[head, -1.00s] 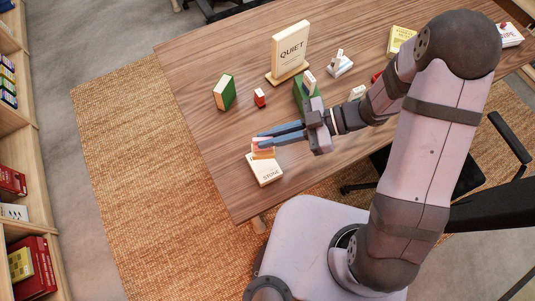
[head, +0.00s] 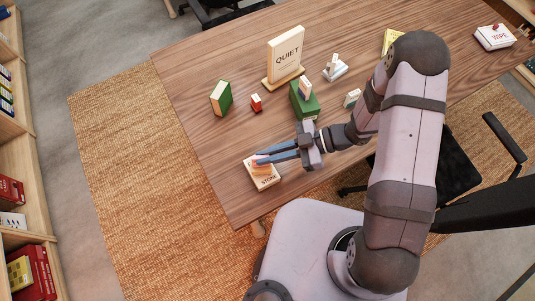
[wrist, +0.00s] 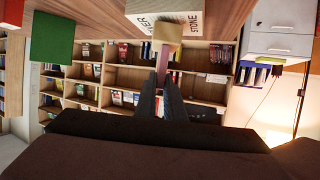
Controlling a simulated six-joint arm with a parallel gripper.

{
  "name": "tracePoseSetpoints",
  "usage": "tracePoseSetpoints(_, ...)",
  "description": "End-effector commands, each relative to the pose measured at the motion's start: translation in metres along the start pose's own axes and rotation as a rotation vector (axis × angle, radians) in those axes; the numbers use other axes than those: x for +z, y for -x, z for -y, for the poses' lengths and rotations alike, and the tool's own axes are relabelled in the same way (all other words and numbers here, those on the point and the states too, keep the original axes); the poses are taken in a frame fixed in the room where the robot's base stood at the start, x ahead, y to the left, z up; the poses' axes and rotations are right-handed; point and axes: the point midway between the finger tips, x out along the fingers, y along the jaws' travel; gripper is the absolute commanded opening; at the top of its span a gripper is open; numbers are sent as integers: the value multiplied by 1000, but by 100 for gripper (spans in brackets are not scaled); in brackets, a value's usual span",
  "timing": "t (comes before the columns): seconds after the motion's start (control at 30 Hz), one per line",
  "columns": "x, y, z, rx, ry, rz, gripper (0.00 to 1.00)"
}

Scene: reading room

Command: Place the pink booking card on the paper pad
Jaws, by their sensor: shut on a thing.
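My gripper (head: 259,159) is shut on a small pink and orange piece (head: 261,168), which I take for the pink booking card. I cannot tell whether the piece touches the block. The block may be the paper pad, but its lettering leaves this unsure.
Behind stand a green-covered book (head: 221,98), a small red item (head: 256,103), a QUIET sign (head: 286,53) and a green box (head: 304,104) with a card-like piece in it. A WIPE box (head: 494,38) is far right. The table's left edge is close to the lettered block.

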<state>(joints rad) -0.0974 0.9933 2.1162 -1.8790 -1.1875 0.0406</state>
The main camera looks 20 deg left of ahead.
Motion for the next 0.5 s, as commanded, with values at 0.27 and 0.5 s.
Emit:
tracePoseSetpoints(0.27,3,-1,0,1,1,0,0)
tracePoseSetpoints(0.5,7,-3,0,1,1,-1,0)
